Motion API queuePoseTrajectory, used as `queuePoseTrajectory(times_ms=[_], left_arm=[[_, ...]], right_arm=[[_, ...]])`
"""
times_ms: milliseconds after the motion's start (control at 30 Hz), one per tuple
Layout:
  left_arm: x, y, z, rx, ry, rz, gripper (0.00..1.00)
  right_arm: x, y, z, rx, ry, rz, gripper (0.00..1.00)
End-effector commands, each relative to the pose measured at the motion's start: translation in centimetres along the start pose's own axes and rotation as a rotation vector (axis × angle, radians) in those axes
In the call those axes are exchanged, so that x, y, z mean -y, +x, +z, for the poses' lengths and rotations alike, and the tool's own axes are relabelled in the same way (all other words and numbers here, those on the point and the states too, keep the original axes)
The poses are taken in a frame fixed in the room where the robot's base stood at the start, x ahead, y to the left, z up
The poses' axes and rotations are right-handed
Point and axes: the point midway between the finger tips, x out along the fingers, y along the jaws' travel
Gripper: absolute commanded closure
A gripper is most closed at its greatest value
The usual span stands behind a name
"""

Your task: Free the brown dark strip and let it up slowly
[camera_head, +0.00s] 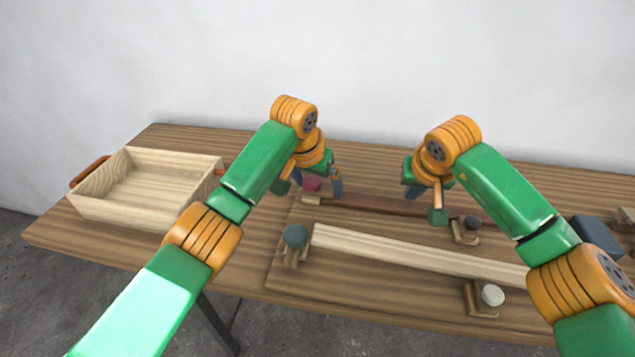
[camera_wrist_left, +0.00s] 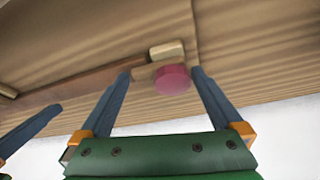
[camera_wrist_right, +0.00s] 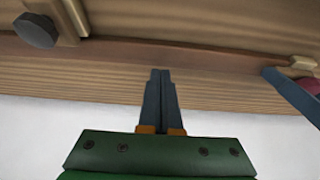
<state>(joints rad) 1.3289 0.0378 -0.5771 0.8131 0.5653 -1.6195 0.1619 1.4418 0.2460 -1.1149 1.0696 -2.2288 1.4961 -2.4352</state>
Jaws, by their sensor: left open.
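The brown dark strip (camera_head: 370,204) lies along the back of the board. It also shows in the left wrist view (camera_wrist_left: 75,90) and the right wrist view (camera_wrist_right: 205,58). A wooden clip with a magenta knob (camera_wrist_left: 172,80) sits at the strip's left end, its bar seemingly over the strip. My left gripper (camera_wrist_left: 161,73) is open, one finger on each side of the knob. My right gripper (camera_wrist_right: 160,73) is shut and empty, its tips at the strip's edge along its middle; I cannot tell if they touch. A clip with a dark grey knob (camera_wrist_right: 36,30) stands farther along the strip.
A pale strip (camera_head: 400,251) lies in front, with a teal-knobbed clip (camera_head: 295,237) and a white-knobbed clip (camera_head: 492,295). An open wooden tray (camera_head: 140,208) stands at the left. A dark block (camera_head: 597,236) is at the right. A wall rises behind the table.

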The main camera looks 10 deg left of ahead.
Motion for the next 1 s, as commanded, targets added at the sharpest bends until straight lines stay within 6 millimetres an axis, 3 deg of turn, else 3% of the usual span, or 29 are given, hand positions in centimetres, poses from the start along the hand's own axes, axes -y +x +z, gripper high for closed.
queuePoseTrajectory(times_ms=[67, 300, 1000], left_arm=[[0.0, 0.0, 0.0, 0.0, 0.0, 0.0, 0.0], [0.0, 0.0, 0.0, 0.0, -0.001, 0.0, 0.63], [0.0, -0.1, 0.0, 0.0, -0.001, 0.0, 0.63]], right_arm=[[0.0, 0.0, 0.0, 0.0, 0.0, 0.0, 1.0], [0.0, 0.0, 0.0, 0.0, 0.0, 0.0, 1.0], [0.0, 1.3, 0.7, 0.0, 0.0, 0.0, 1.0]])
